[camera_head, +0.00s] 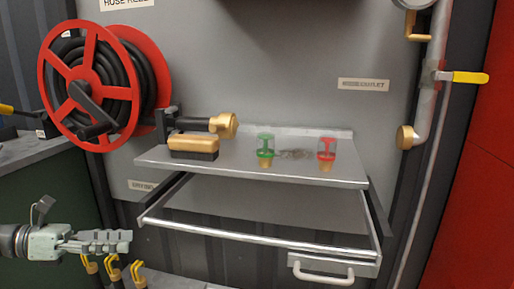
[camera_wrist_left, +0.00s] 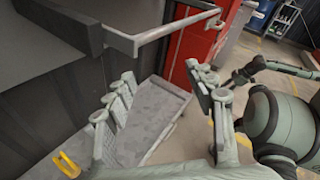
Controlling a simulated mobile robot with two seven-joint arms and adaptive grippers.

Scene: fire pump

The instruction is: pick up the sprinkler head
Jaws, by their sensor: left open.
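Two sprinkler heads stand upright on the grey shelf (camera_head: 230,173) in the head view. One is a green sprinkler head (camera_head: 265,146) and the other, to its right, is a red sprinkler head (camera_head: 327,149). My left gripper (camera_head: 110,241) is at the lower left, well below and left of the shelf, apart from both heads. In the left wrist view the left gripper (camera_wrist_left: 165,95) is open and empty, fingers spread above a grey ledge.
A brass nozzle (camera_head: 222,125) and a brass-and-black block (camera_head: 193,145) occupy the shelf's left part. A metal rail frame (camera_head: 260,241) juts out below the shelf. A red hose reel (camera_head: 95,85) hangs at left. Yellow hooks (camera_head: 113,268) are beneath the gripper.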

